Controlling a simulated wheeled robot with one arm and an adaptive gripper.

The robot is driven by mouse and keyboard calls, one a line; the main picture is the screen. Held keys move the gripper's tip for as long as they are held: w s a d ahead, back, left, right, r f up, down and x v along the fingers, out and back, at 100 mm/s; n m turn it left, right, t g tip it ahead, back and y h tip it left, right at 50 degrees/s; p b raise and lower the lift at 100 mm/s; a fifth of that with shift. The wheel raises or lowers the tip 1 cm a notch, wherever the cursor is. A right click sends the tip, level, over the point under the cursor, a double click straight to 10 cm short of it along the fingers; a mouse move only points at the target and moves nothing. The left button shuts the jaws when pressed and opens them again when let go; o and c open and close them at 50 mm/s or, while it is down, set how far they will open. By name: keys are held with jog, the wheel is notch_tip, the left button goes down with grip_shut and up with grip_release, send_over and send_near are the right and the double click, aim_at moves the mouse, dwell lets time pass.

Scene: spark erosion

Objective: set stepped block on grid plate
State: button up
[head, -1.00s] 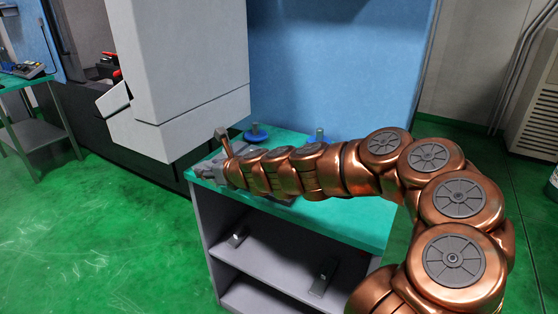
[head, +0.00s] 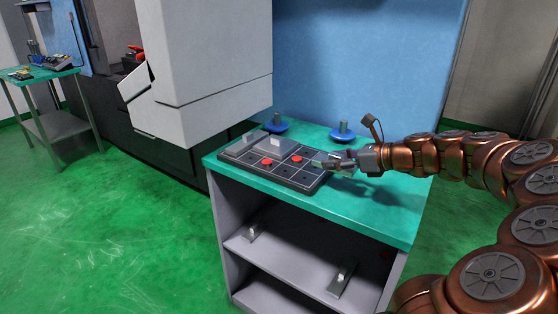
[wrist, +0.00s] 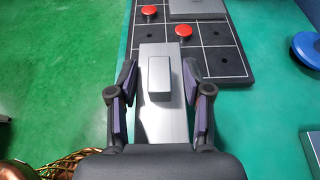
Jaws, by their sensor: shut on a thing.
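A silver stepped block (wrist: 160,118) with a raised rectangular step lies between the fingers of my gripper (wrist: 162,78) in the wrist view. My gripper is shut on it. In the head view my gripper (head: 338,164) is at the right edge of the grid plate (head: 309,181), where the block shows only as a small grey shape. The grid plate is a dark slab marked in squares and lies on the green tabletop. In the wrist view the plate (wrist: 232,62) is ahead of the block, whose far end overlaps its near edge; the height gap cannot be told.
Two red knobs (head: 267,162) (head: 297,158) stand on the plate. Grey blocks (head: 282,152) occupy its far left part. Two blue round bases with posts (head: 275,126) (head: 342,134) stand at the tabletop's back. A white machine head (head: 205,60) hangs to the left. The tabletop's front right is clear.

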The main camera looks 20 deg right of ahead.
jog(key=shift+s+d, duration=0.2)
jog(key=shift+d, duration=0.1)
jog(key=shift+w, duration=0.25)
jog(key=w+d, duration=0.1)
jog(key=w, duration=0.3)
jog(key=w+d+f, duration=0.1)
jog(key=w, duration=0.8)
jog(key=shift+w+d+f, duration=0.15)
jog(key=shift+d+f, duration=0.05)
jog(key=shift+d, duration=0.2)
jog(key=shift+w+d, duration=0.2)
jog(key=shift+w, duration=0.6)
jog(key=shift+f+b, duration=0.3)
jog(key=shift+f, duration=1.5)
jog(key=o, duration=1.4)
jog(key=shift+f, duration=0.1)
